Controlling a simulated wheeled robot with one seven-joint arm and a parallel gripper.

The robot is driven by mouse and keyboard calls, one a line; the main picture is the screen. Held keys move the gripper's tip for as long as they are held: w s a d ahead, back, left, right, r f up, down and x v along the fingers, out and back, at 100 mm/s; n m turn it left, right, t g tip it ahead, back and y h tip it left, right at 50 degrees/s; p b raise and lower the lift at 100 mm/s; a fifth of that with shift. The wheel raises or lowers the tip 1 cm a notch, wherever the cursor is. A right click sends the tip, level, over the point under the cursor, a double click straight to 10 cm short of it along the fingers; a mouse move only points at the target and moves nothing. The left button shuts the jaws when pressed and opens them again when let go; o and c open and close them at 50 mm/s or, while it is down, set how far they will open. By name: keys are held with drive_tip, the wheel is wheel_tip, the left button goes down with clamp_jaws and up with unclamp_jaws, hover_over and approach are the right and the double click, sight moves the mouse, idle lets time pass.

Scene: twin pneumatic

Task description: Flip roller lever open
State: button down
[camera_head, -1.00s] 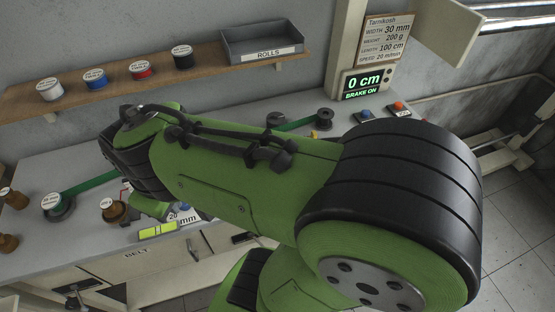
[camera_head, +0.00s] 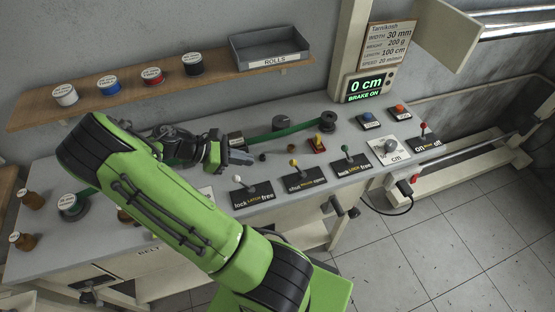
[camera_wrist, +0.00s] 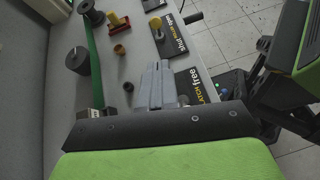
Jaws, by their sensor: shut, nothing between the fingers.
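The roller lever (camera_head: 294,164) has a yellow knob and stands at the left, "shut" end of a black plate (camera_head: 306,184) marked shut and open. In the wrist view the same yellow-knobbed lever (camera_wrist: 156,23) is ahead of the fingertips, beside its plate (camera_wrist: 180,46). My gripper (camera_head: 243,157) is shut and empty, above the table and left of the roller lever, apart from it. In the wrist view its grey fingers (camera_wrist: 158,85) lie together and hide part of the near latch plate.
A white-knobbed latch lever (camera_head: 238,180) is just below my gripper in the head view. A yellow-handled red block (camera_head: 318,143), small brown pieces and a green belt (camera_head: 278,131) lie behind.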

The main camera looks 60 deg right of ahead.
drive_tip(key=shift+s+d+f+n+g, duration=0.1)
drive_tip(key=shift+s+d+n+g, duration=0.1)
drive_tip(key=shift+d+n+g, duration=0.15)
drive_tip(key=b, duration=0.1)
approach(297, 167)
drive_tip(key=x, duration=0.3)
drive_tip(key=shift+s+d+f, duration=0.1)
drive_tip(key=shift+d+f, duration=0.05)
drive_tip(key=shift+f, duration=0.2)
drive_tip(key=shift+r, duration=0.1)
